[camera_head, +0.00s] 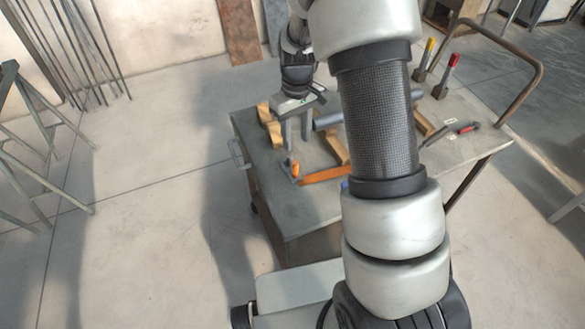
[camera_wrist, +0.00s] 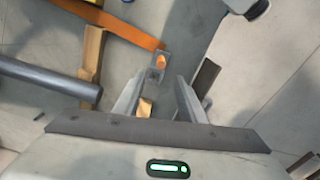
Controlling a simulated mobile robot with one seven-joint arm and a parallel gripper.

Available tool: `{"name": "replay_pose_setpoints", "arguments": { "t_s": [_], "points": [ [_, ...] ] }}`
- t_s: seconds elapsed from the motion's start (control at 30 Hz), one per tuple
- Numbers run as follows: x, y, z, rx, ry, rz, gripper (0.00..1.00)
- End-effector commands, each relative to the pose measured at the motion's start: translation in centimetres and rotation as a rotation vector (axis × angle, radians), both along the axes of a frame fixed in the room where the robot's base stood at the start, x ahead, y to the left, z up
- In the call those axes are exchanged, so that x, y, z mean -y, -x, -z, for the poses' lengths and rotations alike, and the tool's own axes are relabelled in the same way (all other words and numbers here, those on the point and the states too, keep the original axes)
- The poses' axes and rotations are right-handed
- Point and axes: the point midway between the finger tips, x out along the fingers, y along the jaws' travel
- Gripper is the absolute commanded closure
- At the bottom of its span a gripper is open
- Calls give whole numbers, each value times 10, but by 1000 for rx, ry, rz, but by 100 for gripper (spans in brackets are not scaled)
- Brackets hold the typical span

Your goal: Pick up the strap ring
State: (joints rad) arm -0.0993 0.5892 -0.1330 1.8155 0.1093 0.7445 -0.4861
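An orange strap (camera_head: 325,174) lies on the cart top, and it crosses the upper left of the wrist view (camera_wrist: 117,25). At its end is the strap ring (camera_head: 292,170), a small grey metal piece with an orange part standing in it. The ring shows just beyond my fingertips in the wrist view (camera_wrist: 159,66). My gripper (camera_head: 297,144) is open, with its fingers pointing down toward the cart top. In the wrist view the space between the fingertips (camera_wrist: 160,79) is empty, and the ring lies roughly in line with that gap.
The metal cart (camera_head: 300,217) carries wooden blocks (camera_head: 273,132), a grey pipe (camera_head: 328,121) and a red-handled tool (camera_head: 468,128). Yellow (camera_head: 427,53) and red (camera_head: 452,67) handled tools stand at the back right. My arm hides the cart's middle. The front left of its top is bare.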

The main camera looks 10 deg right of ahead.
Motion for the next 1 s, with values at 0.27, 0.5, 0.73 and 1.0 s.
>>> {"name": "replay_pose_setpoints", "arguments": {
  "t_s": [0.27, 0.5, 0.73, 1.0],
  "points": [
    [0, 1, 59, -3, 0, 1, 63],
    [0, 0, 77, -1, 0, 1, 63],
    [-2, 1, 109, -3, 1, 1, 63],
    [-2, 0, 127, 1, 1, 1, 63]
  ]
}}
